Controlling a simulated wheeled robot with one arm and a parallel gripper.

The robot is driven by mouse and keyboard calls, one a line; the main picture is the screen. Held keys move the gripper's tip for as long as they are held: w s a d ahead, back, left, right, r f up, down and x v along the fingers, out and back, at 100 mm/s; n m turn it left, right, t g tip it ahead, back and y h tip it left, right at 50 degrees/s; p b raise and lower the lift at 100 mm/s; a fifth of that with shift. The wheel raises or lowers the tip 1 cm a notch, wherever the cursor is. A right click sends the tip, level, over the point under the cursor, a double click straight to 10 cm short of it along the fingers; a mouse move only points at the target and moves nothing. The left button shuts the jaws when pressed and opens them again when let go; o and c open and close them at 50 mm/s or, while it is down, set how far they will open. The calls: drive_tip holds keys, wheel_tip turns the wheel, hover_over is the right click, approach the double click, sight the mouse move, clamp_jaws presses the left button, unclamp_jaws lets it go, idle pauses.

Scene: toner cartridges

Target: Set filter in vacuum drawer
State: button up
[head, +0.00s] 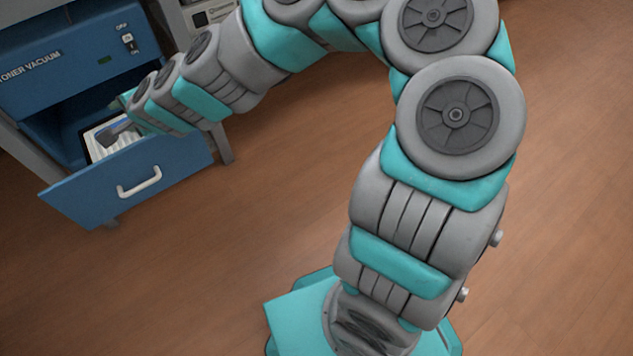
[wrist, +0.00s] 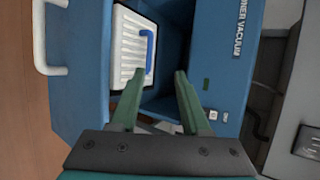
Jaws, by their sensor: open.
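The blue toner vacuum (head: 70,65) stands at the upper left in the head view, and its drawer (head: 185,150) is pulled open by its white handle side. The filter (wrist: 128,48), a white pleated panel with a dark frame and a blue handle (wrist: 150,50), lies inside the drawer; it also shows partly in the head view (head: 98,150). My gripper (wrist: 155,75) is open and empty over the drawer. Its green fingers point toward the filter, with the blue handle just beyond the fingertips, apart from them. In the head view my wrist hides part of the filter.
The drawer's white handle (head: 139,182) sticks out at its front. A switch (head: 128,43) sits on the vacuum's face. A grey frame leg (head: 222,140) stands right of the drawer. The wooden floor (head: 240,270) is clear. Cables (wrist: 262,110) hang at the right in the wrist view.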

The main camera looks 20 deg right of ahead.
drive_tip(key=s+r+n, duration=0.1)
drive_tip(key=s+d+r+n+g+y, duration=0.1)
drive_tip(key=s+r+n, duration=0.1)
drive_tip(key=shift+s, duration=0.1)
drive_tip(key=s+d+f+n+g+h, duration=0.1)
drive_tip(key=s+d+n+g+h, duration=0.3)
drive_tip(key=s+d, duration=1.1)
drive_tip(key=s+d+f+n+g+h, duration=0.2)
drive_tip(key=s+d+n+g+h, duration=0.2)
drive_tip(key=s+d, duration=1.2)
drive_tip(key=shift+s+d+f+n+g, duration=0.25)
drive_tip(key=shift+s+n+g, duration=0.4)
drive_tip(key=shift+n+g, duration=0.3)
